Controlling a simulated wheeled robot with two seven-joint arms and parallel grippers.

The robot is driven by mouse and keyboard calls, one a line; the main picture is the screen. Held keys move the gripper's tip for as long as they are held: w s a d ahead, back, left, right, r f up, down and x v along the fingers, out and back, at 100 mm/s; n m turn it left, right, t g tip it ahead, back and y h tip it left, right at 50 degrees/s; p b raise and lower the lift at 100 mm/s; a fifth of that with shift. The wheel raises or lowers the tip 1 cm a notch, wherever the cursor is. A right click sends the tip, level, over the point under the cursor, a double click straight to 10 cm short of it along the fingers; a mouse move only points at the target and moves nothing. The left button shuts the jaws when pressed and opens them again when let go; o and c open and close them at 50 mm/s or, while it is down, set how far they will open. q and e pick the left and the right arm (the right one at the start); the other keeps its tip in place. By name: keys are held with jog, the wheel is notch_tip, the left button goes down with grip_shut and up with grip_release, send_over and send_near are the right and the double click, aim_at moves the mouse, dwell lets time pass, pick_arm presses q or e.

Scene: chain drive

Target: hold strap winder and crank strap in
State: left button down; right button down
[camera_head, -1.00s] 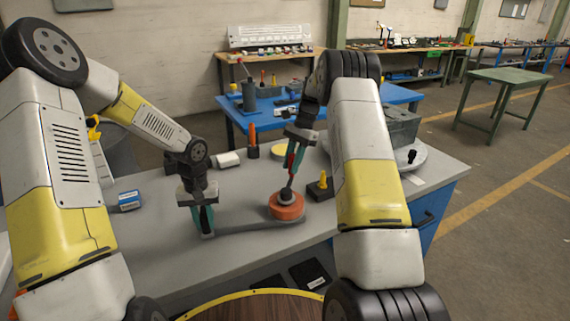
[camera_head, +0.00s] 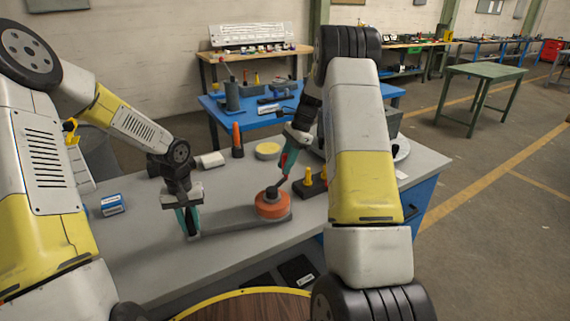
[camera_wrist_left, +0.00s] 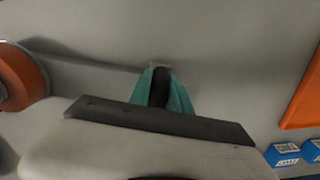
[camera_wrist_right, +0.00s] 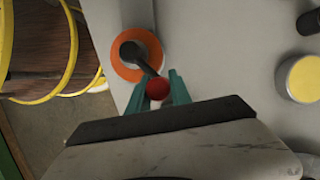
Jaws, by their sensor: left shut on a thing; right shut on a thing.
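The strap winder's orange drum (camera_head: 272,206) lies on the grey workbench, with a dark crank on top. A long grey band (camera_head: 232,219) runs from the drum to a dark upright grip (camera_wrist_left: 160,86) at its left end; I cannot tell bar from strap there. My left gripper (camera_head: 190,222) is shut on this grip, close to the bench top. My right gripper (camera_head: 285,170) is shut on the crank's red knob (camera_wrist_right: 157,88), above and to the right of the drum. In the right wrist view the dark crank arm (camera_wrist_right: 140,58) runs from the drum's hub to the knob.
A yellow-topped round tin (camera_head: 267,150), a black block with yellow pegs (camera_head: 308,186) and an orange-handled tool (camera_head: 236,138) stand behind the drum. A blue box (camera_head: 112,205) lies left of my left gripper.

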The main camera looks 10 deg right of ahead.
jog(key=shift+d, duration=0.15)
jog(key=c, duration=1.2)
grip_release()
jog(key=shift+o, duration=0.2)
jog(key=v, duration=1.2)
